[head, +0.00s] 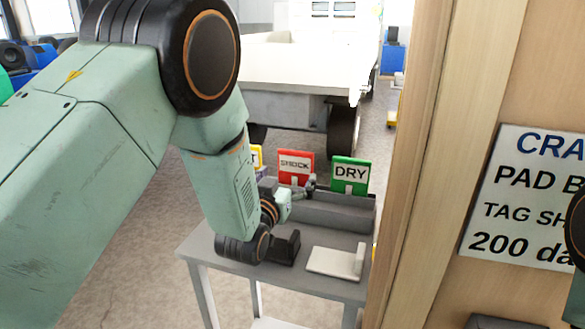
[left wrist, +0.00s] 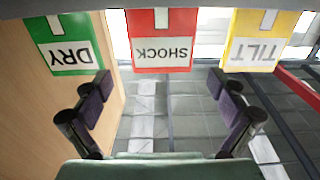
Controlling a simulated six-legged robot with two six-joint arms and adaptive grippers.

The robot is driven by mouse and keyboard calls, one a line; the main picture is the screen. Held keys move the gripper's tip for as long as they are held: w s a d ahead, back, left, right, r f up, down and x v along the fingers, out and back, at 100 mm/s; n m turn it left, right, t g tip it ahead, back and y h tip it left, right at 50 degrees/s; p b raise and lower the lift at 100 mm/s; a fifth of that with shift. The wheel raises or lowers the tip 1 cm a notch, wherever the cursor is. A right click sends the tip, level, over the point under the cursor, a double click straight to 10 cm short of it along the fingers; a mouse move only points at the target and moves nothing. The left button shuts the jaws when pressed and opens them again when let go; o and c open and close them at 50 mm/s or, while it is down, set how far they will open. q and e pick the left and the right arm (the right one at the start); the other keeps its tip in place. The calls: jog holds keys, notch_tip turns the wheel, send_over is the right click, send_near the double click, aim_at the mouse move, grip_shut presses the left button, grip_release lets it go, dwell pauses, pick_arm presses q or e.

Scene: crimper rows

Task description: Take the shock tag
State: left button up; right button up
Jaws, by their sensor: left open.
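The red shock tag (head: 296,156) stands upright in the rack at the back of the small grey table, between the green DRY tag (head: 350,174) and a yellow tag (head: 257,154) mostly hidden by my arm. My left gripper (head: 308,184) is in front of the shock tag's lower edge. In the left wrist view, upside down, the shock tag (left wrist: 162,40) lies ahead between the spread fingers of the open, empty left gripper (left wrist: 161,82). The fingers look apart from the tag. The DRY tag (left wrist: 68,45) and TILT tag (left wrist: 257,42) flank it. My right gripper is not visible.
On the grey table (head: 290,280) are a white L-shaped holder (head: 335,262) and a dark block (head: 284,248) close to my left arm. A wooden post (head: 430,165) stands just right of the table. A signboard (head: 530,200) hangs farther right. A white flatbed truck (head: 300,72) is behind.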

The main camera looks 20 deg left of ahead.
aim_at(295, 163)
pick_arm(q)
jog(key=w+b, duration=0.1)
jog(key=w, duration=0.2)
jog(key=shift+w+a+f, duration=0.1)
jog(key=shift+w, duration=0.25)
jog(key=shift+w+b, duration=0.35)
jog(key=shift+w, duration=0.9)
jog(key=shift+c, duration=0.3)
jog(key=c, duration=1.1)
notch_tip(295, 163, up, 6)
jog(key=p, duration=0.4)
jog(key=shift+c, duration=0.2)
